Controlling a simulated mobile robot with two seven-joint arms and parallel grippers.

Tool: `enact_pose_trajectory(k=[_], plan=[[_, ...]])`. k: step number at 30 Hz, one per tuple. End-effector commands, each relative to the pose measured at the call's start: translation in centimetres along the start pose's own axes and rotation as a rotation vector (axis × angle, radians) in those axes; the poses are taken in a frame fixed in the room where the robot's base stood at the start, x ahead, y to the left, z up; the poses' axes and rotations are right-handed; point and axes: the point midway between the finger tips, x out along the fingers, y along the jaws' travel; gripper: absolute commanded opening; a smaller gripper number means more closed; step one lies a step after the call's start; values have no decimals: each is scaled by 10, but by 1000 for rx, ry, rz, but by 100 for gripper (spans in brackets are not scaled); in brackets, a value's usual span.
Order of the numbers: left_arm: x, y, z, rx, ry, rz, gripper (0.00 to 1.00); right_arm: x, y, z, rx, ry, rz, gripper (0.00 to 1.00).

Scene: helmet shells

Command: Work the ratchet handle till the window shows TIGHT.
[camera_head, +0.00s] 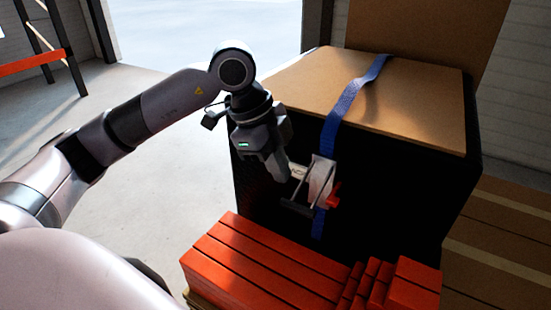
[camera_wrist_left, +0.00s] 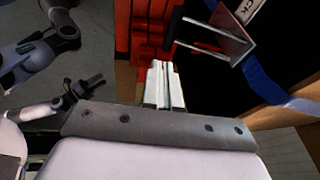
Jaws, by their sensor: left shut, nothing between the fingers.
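The ratchet (camera_head: 320,178) sits on the dark side of the crate, on a blue strap (camera_head: 345,102). Its handle has two metal side arms and a dark crossbar grip (camera_head: 296,207), also in the left wrist view (camera_wrist_left: 173,28). A white label (camera_wrist_left: 246,10) on it shows the letters "CK"; the rest is cut off, so I cannot read the whole word. My left gripper (camera_head: 284,178) is shut and empty, close to the handle, with its fingers (camera_wrist_left: 163,68) pointing toward the crossbar. I cannot tell whether they touch. A red part (camera_head: 334,195) sits at the ratchet's right.
The big dark crate (camera_head: 455,185) has a brown top. Orange-red slats (camera_head: 265,262) lie low in front of it, below the ratchet. Brown boards (camera_head: 510,230) stand at the right. Part of my other arm seems to show in the left wrist view.

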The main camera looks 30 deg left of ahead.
Motion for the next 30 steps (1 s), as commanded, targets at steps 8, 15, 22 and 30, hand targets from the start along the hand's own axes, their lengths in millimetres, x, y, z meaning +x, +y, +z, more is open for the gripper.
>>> enact_pose_trajectory(k=[8, 15, 22, 30], plan=[[60, 0, 0, 0, 2, 2, 0, 2, 0, 3, 2, -4, -1, 43], [86, -12, 8, 0, 3, 0, 0, 2, 0, 3, 2, -4, -1, 43], [91, -14, 10, 3, 2, 0, 0, 2, 0, 2, 2, -3, -1, 43], [95, -13, 11, 2, 2, 0, 0, 3, 0, 4, 2, -1, -1, 43]])
